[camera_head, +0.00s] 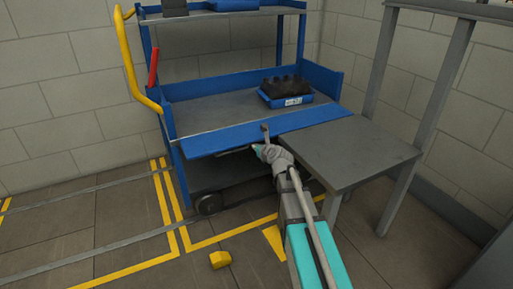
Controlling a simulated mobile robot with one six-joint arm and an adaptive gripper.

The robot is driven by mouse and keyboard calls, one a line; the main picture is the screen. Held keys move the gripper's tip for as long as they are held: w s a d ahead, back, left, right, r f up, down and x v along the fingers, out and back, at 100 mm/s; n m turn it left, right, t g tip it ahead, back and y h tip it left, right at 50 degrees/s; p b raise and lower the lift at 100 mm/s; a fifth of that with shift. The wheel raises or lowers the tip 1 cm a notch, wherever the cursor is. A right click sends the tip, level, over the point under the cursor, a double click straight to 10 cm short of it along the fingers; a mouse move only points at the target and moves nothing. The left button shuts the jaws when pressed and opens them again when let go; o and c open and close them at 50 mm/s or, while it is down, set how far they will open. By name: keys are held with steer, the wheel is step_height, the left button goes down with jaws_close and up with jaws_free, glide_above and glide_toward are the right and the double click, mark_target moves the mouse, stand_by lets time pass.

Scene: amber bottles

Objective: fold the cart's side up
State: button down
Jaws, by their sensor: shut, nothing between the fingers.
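The blue cart (172,127) stands against the block wall. Its front side (225,140) is a long blue panel that hangs folded outward and down along the edge of the middle shelf (215,112). My gripper (266,132) is at the panel's right half, with my arm reaching in from the lower right. The gripper is shut and looks empty. It is small in view, and I cannot tell whether it touches the panel.
A blue tray of dark bottles (287,95) sits on the middle shelf. A grey table (345,150) stands close on the right, beside a grey frame (425,100). A yellow block (220,259) lies on the floor. A yellow handle (128,60) is at the cart's left.

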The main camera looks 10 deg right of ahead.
steer(key=shift+r, duration=0.1)
stand_by(0.3)
steer(key=shift+r+p, duration=0.35)
steer(key=shift+p, duration=0.15)
